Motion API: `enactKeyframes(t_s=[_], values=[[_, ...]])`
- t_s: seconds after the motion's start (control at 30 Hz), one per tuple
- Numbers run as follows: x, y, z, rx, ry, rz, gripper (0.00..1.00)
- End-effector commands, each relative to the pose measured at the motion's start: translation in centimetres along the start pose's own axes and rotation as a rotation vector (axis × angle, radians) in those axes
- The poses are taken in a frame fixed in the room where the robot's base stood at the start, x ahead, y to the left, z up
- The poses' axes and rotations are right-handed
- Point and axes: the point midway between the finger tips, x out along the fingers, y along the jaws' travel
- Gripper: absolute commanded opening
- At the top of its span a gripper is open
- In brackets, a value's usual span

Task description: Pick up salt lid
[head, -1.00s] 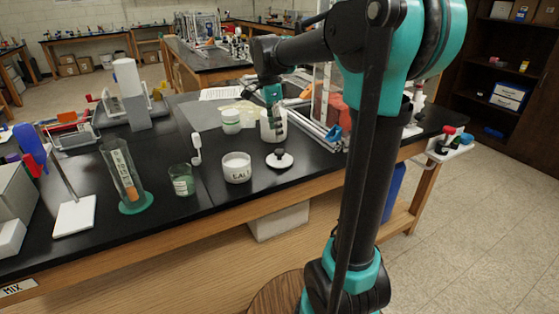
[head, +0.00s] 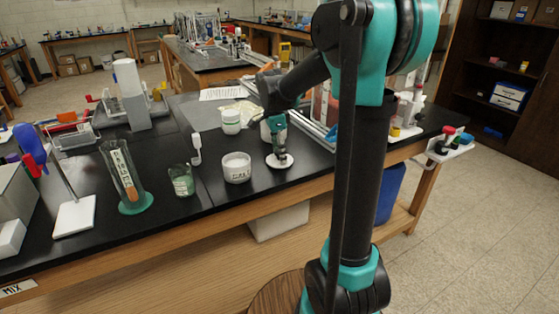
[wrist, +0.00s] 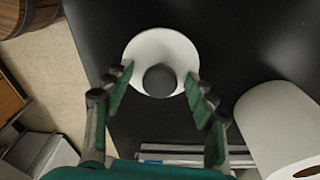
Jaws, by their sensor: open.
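The salt lid (head: 286,164) is a white disc with a dark round knob. It lies on the black bench top, right of the open white salt jar (head: 237,168). In the wrist view the lid (wrist: 143,49) shows with its dark knob (wrist: 160,80) centred between the fingers. My gripper (head: 279,152) is right over the lid in the head view and hides its knob. In the wrist view my gripper (wrist: 158,84) is open, with one green finger on each side of the knob. I cannot tell whether the fingers touch the lid.
A white container (wrist: 284,125) stands close to the right finger in the wrist view. A white jar (head: 231,121), a green beaker (head: 181,180) and a glass cylinder (head: 121,172) stand to the left. The bench's front edge is near the lid.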

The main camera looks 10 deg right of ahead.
Motion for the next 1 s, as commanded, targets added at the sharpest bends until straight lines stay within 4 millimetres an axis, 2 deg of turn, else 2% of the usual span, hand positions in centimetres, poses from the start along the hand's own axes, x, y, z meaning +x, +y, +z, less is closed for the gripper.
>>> enactKeyframes(t_s=[0.07, 0.47, 0.77, 1.0], values=[[0.0, 0.0, 0.0, 0.000, 0.000, 0.000, 0.56], [0.0, 0.0, 0.0, 0.000, 0.000, 0.000, 0.08], [-0.2, 0.0, 0.0, 0.000, 0.000, 0.000, 0.06], [-2.0, 0.1, -0.2, 0.000, 0.000, 0.000, 0.06]])
